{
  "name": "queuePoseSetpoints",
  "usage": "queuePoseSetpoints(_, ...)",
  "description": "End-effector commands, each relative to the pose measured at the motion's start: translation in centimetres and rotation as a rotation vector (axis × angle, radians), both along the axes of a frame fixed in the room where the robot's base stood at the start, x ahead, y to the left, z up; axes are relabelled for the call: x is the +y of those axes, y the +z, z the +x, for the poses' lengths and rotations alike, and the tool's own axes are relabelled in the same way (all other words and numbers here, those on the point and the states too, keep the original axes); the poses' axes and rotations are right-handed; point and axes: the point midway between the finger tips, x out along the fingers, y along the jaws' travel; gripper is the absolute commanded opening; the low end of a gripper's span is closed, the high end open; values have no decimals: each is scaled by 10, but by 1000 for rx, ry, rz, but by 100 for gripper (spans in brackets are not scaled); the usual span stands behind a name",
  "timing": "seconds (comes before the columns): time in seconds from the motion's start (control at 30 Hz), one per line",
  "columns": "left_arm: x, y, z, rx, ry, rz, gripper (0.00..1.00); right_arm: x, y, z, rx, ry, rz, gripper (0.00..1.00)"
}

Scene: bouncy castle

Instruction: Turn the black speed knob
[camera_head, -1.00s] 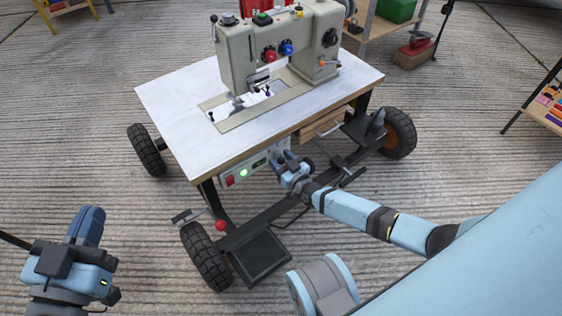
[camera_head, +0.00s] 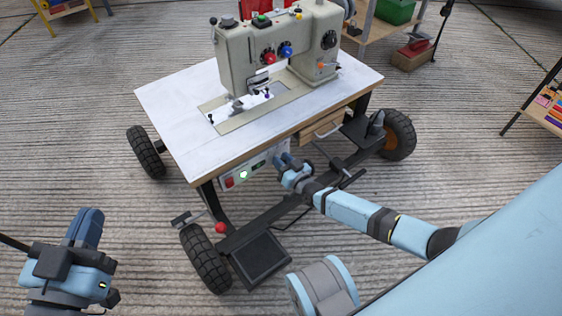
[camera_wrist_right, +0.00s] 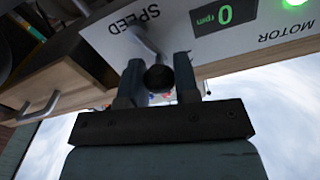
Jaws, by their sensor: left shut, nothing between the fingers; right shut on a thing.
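The black speed knob (camera_wrist_right: 159,78) is between the fingers of my right gripper in the right wrist view, below the upside-down SPEED label. My right gripper (camera_wrist_right: 159,88) is shut on the knob. In the head view, my right gripper (camera_head: 284,163) reaches the control panel (camera_head: 255,166) under the table's front edge, and the knob is hidden there. The panel's display (camera_wrist_right: 224,15) reads 0 rpm, and a green light (camera_wrist_right: 295,2) glows beside it. My left gripper (camera_head: 88,225) is shut and empty, at the lower left, away from the table.
A sewing machine (camera_head: 240,57) stands on the white tabletop (camera_head: 178,110) of a wheeled cart. A wooden drawer (camera_head: 318,130) with a metal handle is right of the panel. A red knob (camera_head: 221,227) and a black pedal (camera_head: 262,256) sit low on the frame.

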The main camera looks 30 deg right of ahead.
Motion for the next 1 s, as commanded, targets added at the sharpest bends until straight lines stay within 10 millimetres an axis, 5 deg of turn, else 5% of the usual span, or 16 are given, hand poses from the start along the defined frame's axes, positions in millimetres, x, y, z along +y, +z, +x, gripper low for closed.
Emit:
queuePoseSetpoints(0.5, 1, 4, 4, -39, 3, 13, 0, -9, 1, 1, 38, 1, 277, 5)
queuePoseSetpoints(1.0, 2, 3, 2, -38, 2, 19, 0, -10, 1, 1, 43, 1, 311, 5)
